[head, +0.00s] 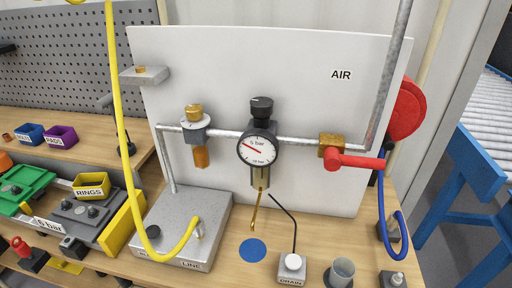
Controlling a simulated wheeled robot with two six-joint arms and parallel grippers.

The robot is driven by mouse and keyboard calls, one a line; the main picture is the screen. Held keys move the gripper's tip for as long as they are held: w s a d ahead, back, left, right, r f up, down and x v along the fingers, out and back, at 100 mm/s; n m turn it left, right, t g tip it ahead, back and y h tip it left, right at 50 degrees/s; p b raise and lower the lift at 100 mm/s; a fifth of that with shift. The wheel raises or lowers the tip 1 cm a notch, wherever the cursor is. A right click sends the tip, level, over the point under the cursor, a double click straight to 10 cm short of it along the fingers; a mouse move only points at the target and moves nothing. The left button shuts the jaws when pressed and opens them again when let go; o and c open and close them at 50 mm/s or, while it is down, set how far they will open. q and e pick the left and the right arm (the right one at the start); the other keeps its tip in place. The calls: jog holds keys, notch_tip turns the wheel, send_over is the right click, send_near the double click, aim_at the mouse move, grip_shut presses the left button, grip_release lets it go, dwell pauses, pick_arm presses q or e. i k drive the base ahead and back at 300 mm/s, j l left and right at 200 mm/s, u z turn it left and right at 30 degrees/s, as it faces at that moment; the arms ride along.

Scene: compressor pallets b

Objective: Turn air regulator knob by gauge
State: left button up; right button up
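The black regulator knob (262,107) stands upright on top of the regulator body on a grey pipe in front of the white AIR panel (300,60). Just below it is the round pressure gauge (258,148), with a white face, a black rim and a red needle pointing to the upper left. Small print on the dial seems to read 6 bar. Neither gripper shows in the head view, and nothing touches the knob.
A brass-topped filter (195,122) is left of the gauge. A red valve lever (355,161) is to the right. A yellow hose (117,90) hangs at left above a grey LINE block (185,225).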

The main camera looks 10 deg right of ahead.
aim_at(261, 107)
jog(key=k+j+u, duration=0.75)
jog(key=k, duration=0.1)
